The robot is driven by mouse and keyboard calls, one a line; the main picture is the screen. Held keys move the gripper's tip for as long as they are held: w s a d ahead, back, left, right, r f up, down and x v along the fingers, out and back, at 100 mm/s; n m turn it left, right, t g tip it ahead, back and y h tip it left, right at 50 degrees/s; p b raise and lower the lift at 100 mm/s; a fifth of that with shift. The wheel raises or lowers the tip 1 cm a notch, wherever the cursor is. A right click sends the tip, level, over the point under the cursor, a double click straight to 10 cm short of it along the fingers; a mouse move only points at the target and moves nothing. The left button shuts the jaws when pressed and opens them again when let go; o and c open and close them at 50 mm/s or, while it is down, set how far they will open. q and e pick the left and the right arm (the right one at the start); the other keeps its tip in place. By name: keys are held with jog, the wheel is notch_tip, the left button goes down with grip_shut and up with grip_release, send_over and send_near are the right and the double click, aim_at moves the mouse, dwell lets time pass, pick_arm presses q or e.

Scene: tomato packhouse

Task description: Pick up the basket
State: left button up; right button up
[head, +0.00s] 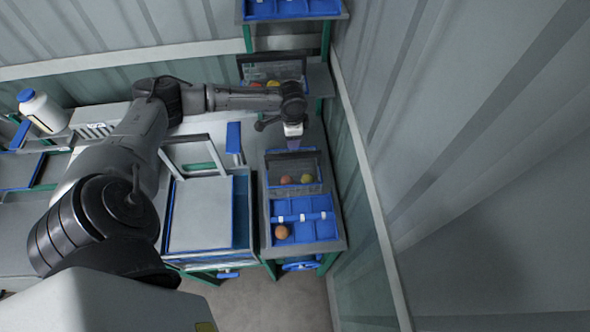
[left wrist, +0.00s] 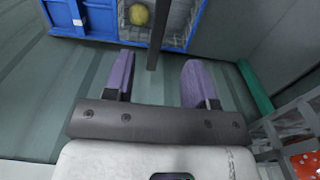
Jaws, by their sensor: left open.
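A dark wire basket (head: 295,187) holds an orange and a yellow tomato and stands at the far end of the blue divided tray in the head view. It also shows at the top of the left wrist view (left wrist: 178,36), with a yellow tomato inside. Its dark handle bar (left wrist: 157,38) reaches down toward the space between my fingers. My left gripper (head: 293,145) is just beyond the basket, above the handle. Its purple fingers (left wrist: 157,75) are apart with nothing gripped. Whether the bar lies fully between them, I cannot tell. My right gripper is not in view.
The blue divided tray (head: 322,228) has an orange tomato in a near compartment. A second basket (head: 246,73) with tomatoes stands behind my left forearm. A grey-topped blue crate (head: 243,241) is left of the tray. A corrugated wall (head: 362,130) closes the right side.

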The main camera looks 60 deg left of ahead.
aim_at(293, 154)
pick_arm(q)
notch_tip(293, 154, down, 6)
jog(key=shift+d+f, duration=0.1)
jog(key=shift+f+p, duration=0.75)
jog(key=shift+f, duration=1.8)
jog(key=c, duration=0.6)
grip_shut()
